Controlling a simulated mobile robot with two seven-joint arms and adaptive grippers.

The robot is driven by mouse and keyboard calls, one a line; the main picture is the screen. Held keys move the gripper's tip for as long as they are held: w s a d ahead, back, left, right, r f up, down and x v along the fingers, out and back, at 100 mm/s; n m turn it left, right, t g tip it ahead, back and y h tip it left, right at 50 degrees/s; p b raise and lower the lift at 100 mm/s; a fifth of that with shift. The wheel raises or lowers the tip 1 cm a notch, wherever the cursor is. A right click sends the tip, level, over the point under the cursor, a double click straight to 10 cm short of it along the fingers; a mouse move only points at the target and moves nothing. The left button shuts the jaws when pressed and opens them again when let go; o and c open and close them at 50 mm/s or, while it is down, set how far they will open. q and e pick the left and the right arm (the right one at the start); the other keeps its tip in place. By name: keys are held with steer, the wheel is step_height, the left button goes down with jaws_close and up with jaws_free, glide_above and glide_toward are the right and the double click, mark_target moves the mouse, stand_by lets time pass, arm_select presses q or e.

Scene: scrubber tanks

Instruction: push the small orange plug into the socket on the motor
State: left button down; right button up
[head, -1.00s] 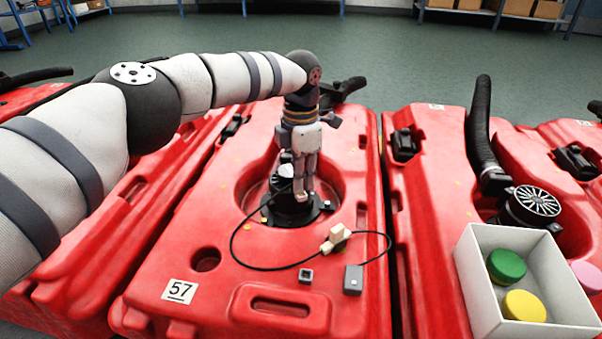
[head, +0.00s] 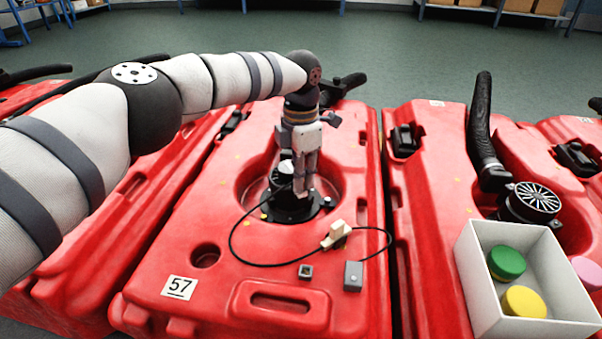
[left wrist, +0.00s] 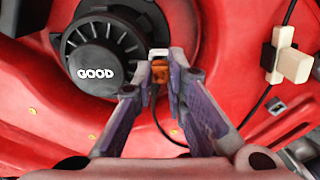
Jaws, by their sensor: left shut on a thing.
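The motor (head: 286,207) stands in the round recess of the red tank; its black cap marked GOOD (left wrist: 97,60) fills the left of the left wrist view. My left gripper (left wrist: 160,76) is shut on the small orange plug (left wrist: 159,73), with a dark cable running down from it. A small pale piece (left wrist: 158,53), probably the socket, sits at the motor's right side, just beyond the plug. The plug's front is close to it; I cannot tell whether they touch. In the head view my left gripper (head: 304,190) points down beside the motor and hides the plug. My right gripper is not in view.
A cream connector block (head: 337,234) lies on the tank with the black cable (head: 240,258) looped around it; a grey box (head: 353,276) and a small dark square socket (head: 305,271) are nearer. A white bin (head: 475,285) with coloured caps stands at the right.

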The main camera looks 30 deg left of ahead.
arm_select(q)
steer(key=shift+f, duration=0.4)
steer(key=c, duration=1.1)
jaws_free()
steer(key=shift+r, duration=0.1)
step_height(320, 180, up, 8)
steer(key=shift+r+p, duration=0.2)
steer(key=shift+p, duration=1)
